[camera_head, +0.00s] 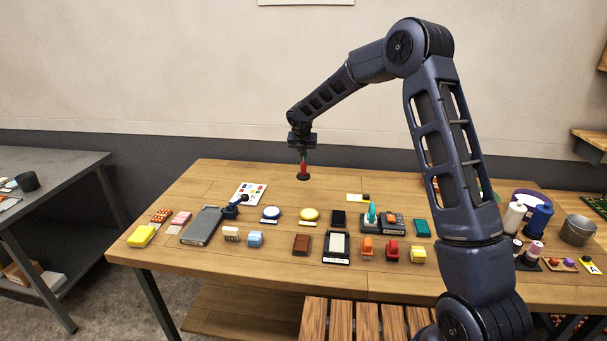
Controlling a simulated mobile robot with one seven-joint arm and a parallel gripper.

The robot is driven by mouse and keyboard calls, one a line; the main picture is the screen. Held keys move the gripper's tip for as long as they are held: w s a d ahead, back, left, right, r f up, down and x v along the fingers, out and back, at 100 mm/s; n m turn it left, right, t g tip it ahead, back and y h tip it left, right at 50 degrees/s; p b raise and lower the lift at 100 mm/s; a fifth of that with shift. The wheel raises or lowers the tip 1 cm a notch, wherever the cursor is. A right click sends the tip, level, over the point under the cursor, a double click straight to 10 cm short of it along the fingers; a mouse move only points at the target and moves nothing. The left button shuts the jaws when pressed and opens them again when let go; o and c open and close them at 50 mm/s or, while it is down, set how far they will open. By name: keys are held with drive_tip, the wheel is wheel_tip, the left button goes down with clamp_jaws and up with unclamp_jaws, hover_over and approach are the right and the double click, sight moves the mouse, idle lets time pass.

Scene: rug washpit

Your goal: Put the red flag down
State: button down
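The red flag (303,169) is a small upright red piece on a dark round base (303,177), near the back edge of the wooden table. My gripper (302,155) points down directly above it, and its fingers appear closed around the flag's top. The fingers are small and dark here, so the exact grip is hard to see. I cannot tell whether the dark base touches the table or hangs just above it.
The wooden table (215,172) has bare room around the flag. Spools (513,217) and a metal cup (577,230) stand at right.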

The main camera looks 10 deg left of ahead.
sight(304, 172)
drive_tip(key=shift+f, duration=4.25)
drive_tip(key=c, duration=1.6)
unclamp_jaws()
drive_tip(key=shift+f, duration=0.15)
drive_tip(key=v, duration=1.2)
